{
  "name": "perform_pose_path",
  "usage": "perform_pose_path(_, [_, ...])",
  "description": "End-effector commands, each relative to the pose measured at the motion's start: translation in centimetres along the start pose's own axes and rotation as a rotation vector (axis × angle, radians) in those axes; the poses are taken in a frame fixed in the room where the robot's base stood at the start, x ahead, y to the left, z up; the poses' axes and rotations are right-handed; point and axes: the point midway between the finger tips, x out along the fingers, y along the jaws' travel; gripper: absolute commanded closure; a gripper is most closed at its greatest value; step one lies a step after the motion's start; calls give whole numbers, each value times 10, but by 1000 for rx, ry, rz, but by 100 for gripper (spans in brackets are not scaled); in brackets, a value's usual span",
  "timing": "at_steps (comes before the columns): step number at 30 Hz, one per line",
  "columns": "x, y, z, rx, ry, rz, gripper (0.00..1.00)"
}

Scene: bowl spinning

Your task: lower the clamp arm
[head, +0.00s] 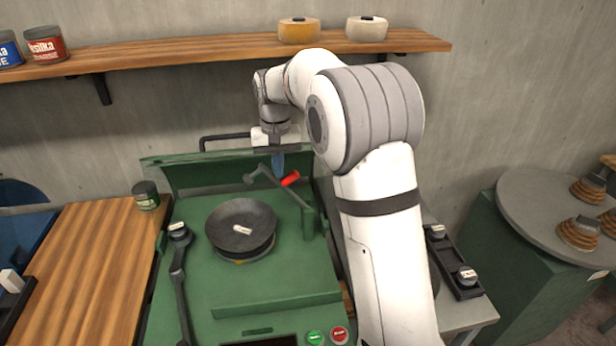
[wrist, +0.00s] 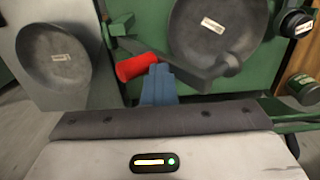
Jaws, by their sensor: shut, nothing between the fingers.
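The clamp arm (head: 262,174) is a dark bar with a red handle (head: 290,178), raised over the back right of the green machine. Below and in front of it sits a dark bowl mould (head: 241,226). My gripper (head: 278,161) has blue fingers and is shut and empty, just behind and above the red handle. In the wrist view the shut fingers (wrist: 158,84) are close to the red handle (wrist: 137,66), and the clamp arm (wrist: 185,70) runs right toward the bowl mould (wrist: 217,35). Whether the fingers touch the handle I cannot tell.
A dark lever (head: 179,270) stands left of the mould. Green and red buttons (head: 328,336) are at the machine's front. A wooden table (head: 95,262) with a small jar (head: 146,196) is to the left. A wooden shelf (head: 200,48) runs along the wall behind.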

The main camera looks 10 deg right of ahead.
Motion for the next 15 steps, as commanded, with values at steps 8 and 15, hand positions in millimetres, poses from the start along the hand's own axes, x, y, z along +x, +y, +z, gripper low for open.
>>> perform_pose_path(8, [7,-14,0,-1,0,-1,100])
perform_pose_path(15, [12,-21,0,-1,0,-1,100])
